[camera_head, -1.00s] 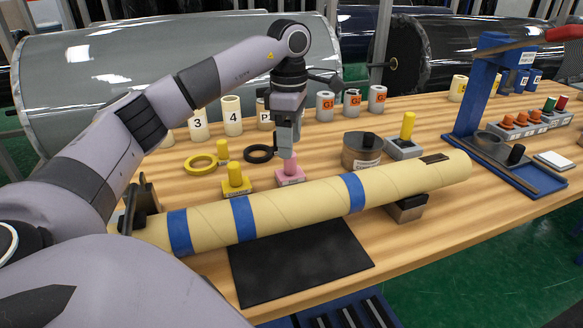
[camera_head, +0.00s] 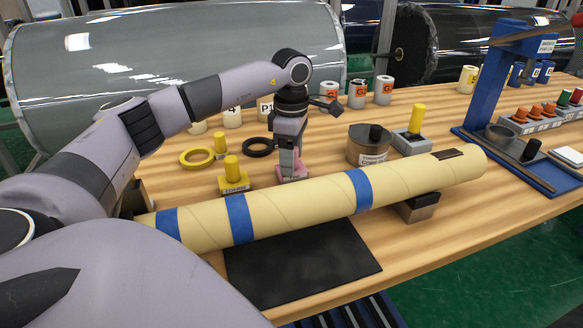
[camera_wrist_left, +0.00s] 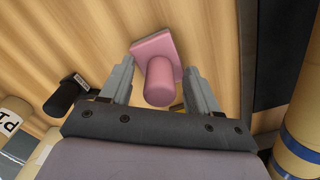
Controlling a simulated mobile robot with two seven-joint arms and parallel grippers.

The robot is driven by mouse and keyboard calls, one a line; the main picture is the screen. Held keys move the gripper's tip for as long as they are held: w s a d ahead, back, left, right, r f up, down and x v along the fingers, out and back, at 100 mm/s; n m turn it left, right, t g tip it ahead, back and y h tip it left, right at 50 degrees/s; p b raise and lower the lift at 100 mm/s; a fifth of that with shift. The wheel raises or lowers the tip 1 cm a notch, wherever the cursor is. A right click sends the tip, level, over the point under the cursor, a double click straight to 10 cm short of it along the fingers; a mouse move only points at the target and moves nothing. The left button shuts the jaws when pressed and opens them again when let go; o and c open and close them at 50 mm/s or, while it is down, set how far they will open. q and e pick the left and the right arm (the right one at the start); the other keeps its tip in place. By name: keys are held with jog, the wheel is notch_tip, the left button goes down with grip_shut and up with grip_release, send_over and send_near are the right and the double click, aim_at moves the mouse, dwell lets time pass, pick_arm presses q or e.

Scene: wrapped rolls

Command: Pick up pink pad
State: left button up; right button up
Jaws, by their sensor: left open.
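The pink pad (camera_wrist_left: 160,75) has a square base and a round upright handle, and it sits on the wooden table. In the left wrist view it lies between the two open fingers of my left gripper (camera_wrist_left: 160,85), with the handle between them. In the head view my left gripper (camera_head: 289,165) is down over the pink pad (camera_head: 293,177) and hides most of it. My right gripper is in neither view.
A long cardboard tube (camera_head: 305,203) with blue bands lies just in front of the pad. A yellow pad (camera_head: 233,176) stands to the left, a black ring (camera_head: 258,147) behind, and a round tin (camera_head: 369,146) to the right. A black mat (camera_head: 300,262) lies in front.

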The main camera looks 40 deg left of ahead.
pick_arm(q)
grip_shut()
notch_tip(320, 180, up, 11)
jog(key=shift+f+p, duration=0.2)
jog(key=shift+p, duration=0.2)
notch_tip(320, 180, up, 9)
jog(key=p, duration=0.3)
jog(key=shift+r+p, duration=0.2)
jog(key=shift+p, duration=0.1)
jog(key=c, duration=0.6)
grip_release()
jog(key=c, duration=0.4)
